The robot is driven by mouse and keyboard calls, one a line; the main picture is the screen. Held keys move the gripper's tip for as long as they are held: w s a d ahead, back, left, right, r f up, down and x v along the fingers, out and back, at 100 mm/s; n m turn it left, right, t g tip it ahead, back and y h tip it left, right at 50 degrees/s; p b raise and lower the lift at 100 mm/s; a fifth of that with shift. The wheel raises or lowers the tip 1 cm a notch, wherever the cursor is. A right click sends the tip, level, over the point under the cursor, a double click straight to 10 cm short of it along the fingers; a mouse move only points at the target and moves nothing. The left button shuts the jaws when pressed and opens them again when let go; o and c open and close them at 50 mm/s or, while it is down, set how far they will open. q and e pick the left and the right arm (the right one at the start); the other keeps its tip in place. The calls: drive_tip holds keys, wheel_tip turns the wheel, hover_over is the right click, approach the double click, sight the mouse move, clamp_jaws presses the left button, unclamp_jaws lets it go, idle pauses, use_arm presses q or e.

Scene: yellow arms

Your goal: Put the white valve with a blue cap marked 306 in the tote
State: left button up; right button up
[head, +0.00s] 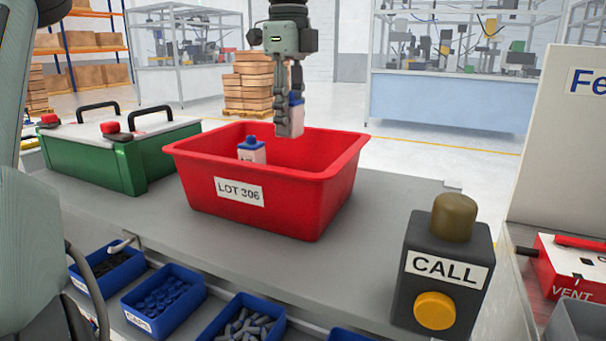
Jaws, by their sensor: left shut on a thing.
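The red tote (265,206) stands on the grey bench with a "LOT 306" label on its front wall. My left gripper (290,125) points down over the back part of the tote. It is shut on a white valve with a blue cap (297,118), which is partly hidden by the fingers. The held valve is above the tote's floor, around rim height, and its number cannot be read. Another white valve with a blue cap (252,151) stands inside the tote toward the left; the front wall hides its lower part. My right gripper is not in view.
A green case (100,160) with black handles and red knobs sits left of the tote. A dark CALL box (443,270) stands at the front right. Blue bins (165,300) of small parts line the bench's front edge. Bench between tote and CALL box is clear.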

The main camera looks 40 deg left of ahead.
use_arm(q)
drive_tip(key=d+f, duration=0.1)
drive_tip(key=d, duration=0.1)
drive_tip(key=s+d+f, duration=0.1)
drive_tip(key=d, duration=0.1)
drive_tip(key=s+d+f, duration=0.1)
drive_tip(key=d, duration=0.1)
drive_tip(key=shift+s+f, duration=0.15)
drive_tip(key=shift+f, duration=0.25)
drive_tip(key=shift+d+f, duration=0.15)
drive_tip(key=shift+d, duration=0.1)
wheel_tip(320, 180, down, 4)
drive_tip(key=shift+s+r+p, duration=0.1)
drive_tip(key=shift+p, duration=0.25)
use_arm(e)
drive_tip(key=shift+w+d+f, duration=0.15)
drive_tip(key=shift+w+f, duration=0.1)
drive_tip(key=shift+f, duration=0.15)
use_arm(q)
drive_tip(key=shift+f, duration=0.2)
drive_tip(key=o, duration=1.2)
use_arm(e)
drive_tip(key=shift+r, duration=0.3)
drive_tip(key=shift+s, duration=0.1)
